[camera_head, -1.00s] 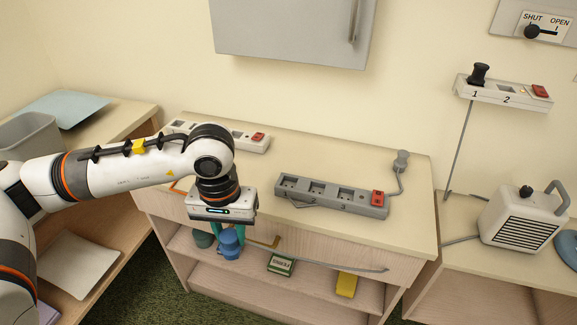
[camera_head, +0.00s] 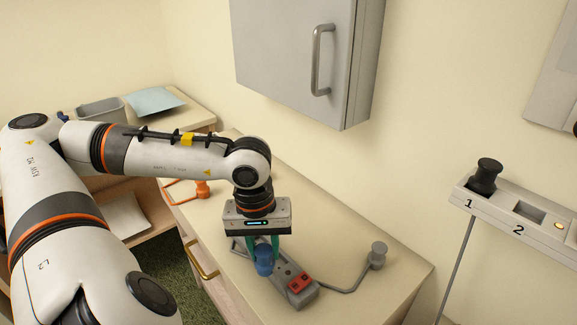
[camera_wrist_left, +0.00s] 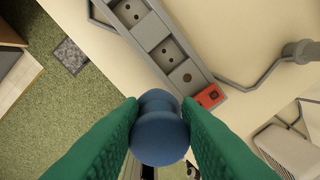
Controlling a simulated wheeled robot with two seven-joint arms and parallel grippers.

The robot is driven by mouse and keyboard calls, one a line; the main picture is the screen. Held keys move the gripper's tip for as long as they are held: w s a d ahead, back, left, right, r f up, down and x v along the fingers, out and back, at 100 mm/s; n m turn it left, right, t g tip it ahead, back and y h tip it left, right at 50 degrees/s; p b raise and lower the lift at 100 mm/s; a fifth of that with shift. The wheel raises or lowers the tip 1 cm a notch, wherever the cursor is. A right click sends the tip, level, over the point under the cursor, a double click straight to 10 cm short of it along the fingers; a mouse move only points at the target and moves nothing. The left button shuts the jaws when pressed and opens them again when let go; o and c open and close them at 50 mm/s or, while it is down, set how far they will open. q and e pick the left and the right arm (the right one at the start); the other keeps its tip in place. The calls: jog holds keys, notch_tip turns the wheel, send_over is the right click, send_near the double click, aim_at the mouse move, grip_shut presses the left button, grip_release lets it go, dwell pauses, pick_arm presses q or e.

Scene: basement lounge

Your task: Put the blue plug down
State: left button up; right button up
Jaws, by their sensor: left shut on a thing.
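My left gripper (camera_head: 262,248) has green fingers and is shut on the blue plug (camera_head: 264,262). In the left wrist view the plug (camera_wrist_left: 160,132) sits between both fingers (camera_wrist_left: 160,125). A grey power strip (camera_head: 306,298) with a red switch (camera_head: 299,282) lies on the counter. In the head view the plug overlaps the strip, and the gripper hides part of it. In the wrist view the strip (camera_wrist_left: 208,76) shows several sockets, with the plug apart from them in the picture. I cannot tell the plug's height above the counter. My right gripper is not in view.
A grey cabinet (camera_head: 285,50) hangs above the counter (camera_head: 340,225). The strip's grey cord leads to a grey plug (camera_head: 378,256). An orange plug (camera_head: 202,188) lies behind my arm. A wall strip (camera_head: 510,212) holds a black plug (camera_head: 486,177) at 1; socket 2 is empty.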

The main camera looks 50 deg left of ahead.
pick_arm(q)
jog(key=shift+w+d+r, duration=0.1)
jog(key=shift+w, duration=0.1)
jog(key=shift+w+p, duration=0.3)
jog(key=w+f+p, duration=0.1)
jog(key=w+p, duration=0.1)
jog(key=w, duration=0.4)
jog(key=w+f+p, duration=0.1)
jog(key=w+p, duration=0.2)
jog(key=w, duration=0.3)
jog(key=w+d+f+p, duration=0.1)
jog(key=w+p, duration=0.1)
jog(key=w, duration=0.4)
jog(key=shift+w+f, duration=0.2)
jog(key=shift+f, duration=0.05)
notch_tip(320, 180, down, 3)
jog(key=shift+d+p, duration=0.15)
jog(key=shift+p, duration=0.8)
jog(key=shift+w+f, duration=0.2)
jog(key=shift+f, duration=0.15)
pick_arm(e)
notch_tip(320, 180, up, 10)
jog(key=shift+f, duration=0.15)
